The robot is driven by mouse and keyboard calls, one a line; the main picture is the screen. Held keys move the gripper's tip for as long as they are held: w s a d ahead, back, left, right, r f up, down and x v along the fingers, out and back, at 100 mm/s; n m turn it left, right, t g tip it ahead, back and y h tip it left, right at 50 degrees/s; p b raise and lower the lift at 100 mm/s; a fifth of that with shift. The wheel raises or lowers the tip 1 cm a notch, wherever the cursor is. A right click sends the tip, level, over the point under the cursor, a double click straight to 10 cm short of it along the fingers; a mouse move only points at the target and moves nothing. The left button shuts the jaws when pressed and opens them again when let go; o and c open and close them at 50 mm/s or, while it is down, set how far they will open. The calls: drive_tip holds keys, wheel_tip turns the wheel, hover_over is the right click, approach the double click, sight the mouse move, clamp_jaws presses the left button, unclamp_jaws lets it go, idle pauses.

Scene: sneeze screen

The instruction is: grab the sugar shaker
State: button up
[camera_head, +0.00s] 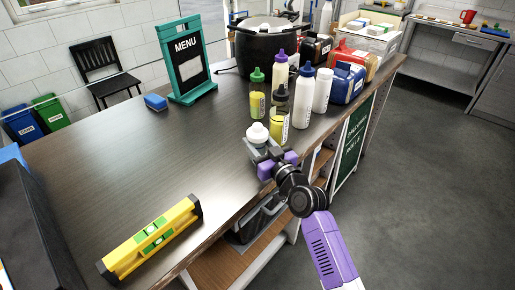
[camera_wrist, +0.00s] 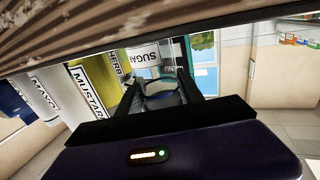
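The sugar shaker (camera_head: 257,132) stands at the counter's near right edge in the head view, with a rounded white top and a pale body. Its white "SUGAR" label (camera_wrist: 141,56) shows in the wrist view, just beyond my fingers. My gripper (camera_head: 264,150) is at the shaker, low on its near side, partly hiding its lower body. In the wrist view my two dark fingers (camera_wrist: 158,92) are spread apart, with the shaker's clear part between or just beyond them. I see no clear contact on both sides.
A yellow mustard bottle (camera_head: 278,122) and a green-capped bottle (camera_head: 257,95) stand close behind the shaker. White bottles (camera_head: 303,103) stand to its right. A yellow level (camera_head: 150,240) lies at the front left. The counter's middle (camera_head: 150,150) is clear.

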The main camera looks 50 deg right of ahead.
clamp_jaws()
drive_tip(key=shift+r, duration=0.15)
wheel_tip(320, 180, up, 20)
drive_tip(key=p, duration=0.1)
drive_tip(key=shift+p, duration=0.3)
